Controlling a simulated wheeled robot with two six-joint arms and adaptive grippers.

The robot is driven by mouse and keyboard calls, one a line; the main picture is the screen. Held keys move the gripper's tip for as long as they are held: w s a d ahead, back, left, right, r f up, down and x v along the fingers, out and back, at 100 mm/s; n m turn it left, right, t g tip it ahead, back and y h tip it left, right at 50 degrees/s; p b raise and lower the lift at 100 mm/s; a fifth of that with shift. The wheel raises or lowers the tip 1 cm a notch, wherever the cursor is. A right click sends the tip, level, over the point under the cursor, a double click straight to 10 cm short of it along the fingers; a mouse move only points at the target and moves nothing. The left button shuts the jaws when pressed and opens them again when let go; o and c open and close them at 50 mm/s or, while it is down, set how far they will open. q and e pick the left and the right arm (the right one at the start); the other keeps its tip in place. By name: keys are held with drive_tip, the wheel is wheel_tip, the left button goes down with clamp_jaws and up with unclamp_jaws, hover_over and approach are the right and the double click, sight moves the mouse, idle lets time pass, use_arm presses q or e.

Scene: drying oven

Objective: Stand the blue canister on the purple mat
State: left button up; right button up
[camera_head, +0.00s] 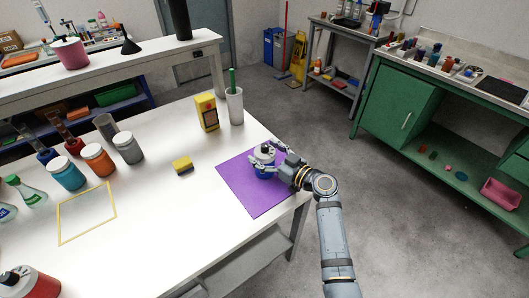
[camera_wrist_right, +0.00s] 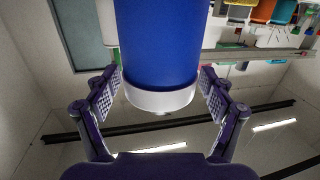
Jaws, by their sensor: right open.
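The blue canister (camera_head: 265,171) stands upright on the purple mat (camera_head: 238,186), near its right part, in the head view. The open fingers of the right gripper (camera_wrist_right: 160,80) lie on both sides, with a gap visible near the rim. The fingers partly hide the canister in the head view. My left gripper is not in view.
A yellow box (camera_head: 206,112) and a white cup (camera_head: 235,107) stand behind the mat. A yellow sponge (camera_head: 182,165) lies left of it. Several jars and flasks stand farther left, near a yellow-outlined square (camera_head: 87,214). The table between is clear.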

drive_tip(key=shift+r, duration=0.15)
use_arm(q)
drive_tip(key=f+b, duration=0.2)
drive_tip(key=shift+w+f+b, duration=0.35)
use_arm(e)
drive_tip(key=v, duration=1.2)
